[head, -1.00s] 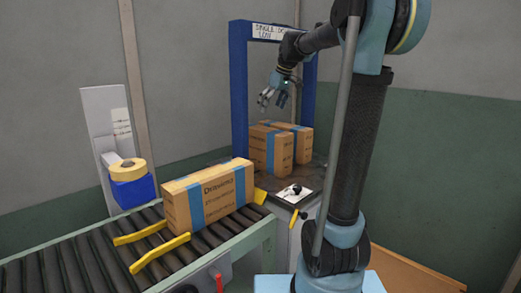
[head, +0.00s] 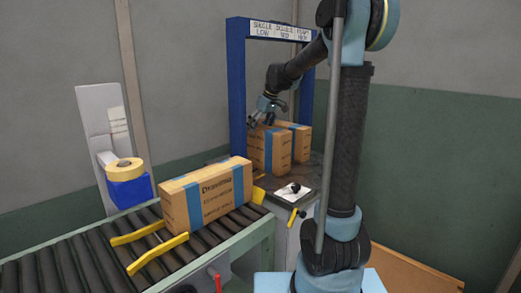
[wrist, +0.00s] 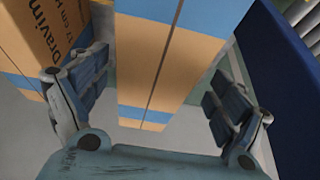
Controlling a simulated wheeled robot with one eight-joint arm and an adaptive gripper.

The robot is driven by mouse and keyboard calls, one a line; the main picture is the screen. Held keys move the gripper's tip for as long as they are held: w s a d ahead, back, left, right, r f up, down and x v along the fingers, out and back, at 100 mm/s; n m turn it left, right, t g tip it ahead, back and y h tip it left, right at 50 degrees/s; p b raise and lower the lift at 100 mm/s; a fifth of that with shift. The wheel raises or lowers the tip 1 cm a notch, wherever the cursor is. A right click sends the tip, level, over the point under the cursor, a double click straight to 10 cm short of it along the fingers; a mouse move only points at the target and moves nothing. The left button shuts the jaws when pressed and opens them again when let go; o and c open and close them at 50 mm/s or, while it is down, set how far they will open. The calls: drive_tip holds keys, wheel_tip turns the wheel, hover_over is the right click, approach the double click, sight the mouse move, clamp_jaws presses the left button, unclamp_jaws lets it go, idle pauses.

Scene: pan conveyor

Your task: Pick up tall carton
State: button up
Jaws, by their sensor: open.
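Two brown cartons with blue bands stand close together by the blue frame in the head view, a nearer one (head: 281,153) and one behind it (head: 303,143). I cannot tell which is the tall carton. My gripper (head: 259,116) is open and empty, just above the left end of these cartons, fingers pointing down. In the wrist view a banded carton (wrist: 150,68) shows between the spread fingers of my gripper (wrist: 155,105), with no clear contact. A second, printed carton (wrist: 28,35) lies to the left, partly cut off.
A blue frame (head: 238,90) with a sign rises around the cartons; its blue post stands close on the right in the wrist view (wrist: 290,90). A tape roll (head: 125,169) sits at left.

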drive_tip(key=x, duration=0.5)
drive_tip(key=shift+w+d+f, duration=0.15)
drive_tip(key=shift+w, duration=0.05)
clamp_jaws()
